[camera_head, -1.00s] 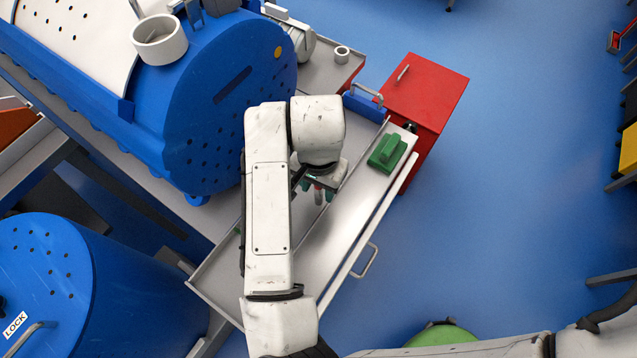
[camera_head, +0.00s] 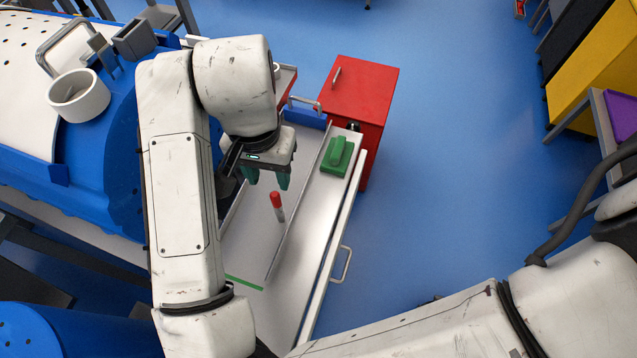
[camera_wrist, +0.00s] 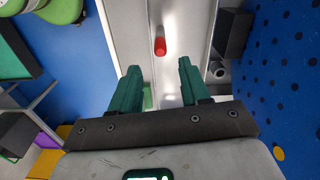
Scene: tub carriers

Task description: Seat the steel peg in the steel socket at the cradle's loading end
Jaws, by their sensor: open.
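A small peg with a red top and a grey lower part (camera_head: 277,206) is in the left lane of the metal tray, apparently upright. Its red part also shows in the wrist view (camera_wrist: 160,46), beyond the fingertips. I cannot tell whether it is the steel peg. My gripper (camera_head: 268,178), with green fingers, is open and empty above the tray, beyond the peg in the head view. The fingers also show in the wrist view (camera_wrist: 158,68), apart from the peg. I cannot identify the steel socket with certainty.
The tray has a dividing wall, and a green block (camera_head: 338,155) sits in its right lane. A red cabinet (camera_head: 360,95) stands behind it. A blue perforated drum (camera_head: 110,165) with a white ring (camera_head: 78,97) is at left. Blue floor at right is open.

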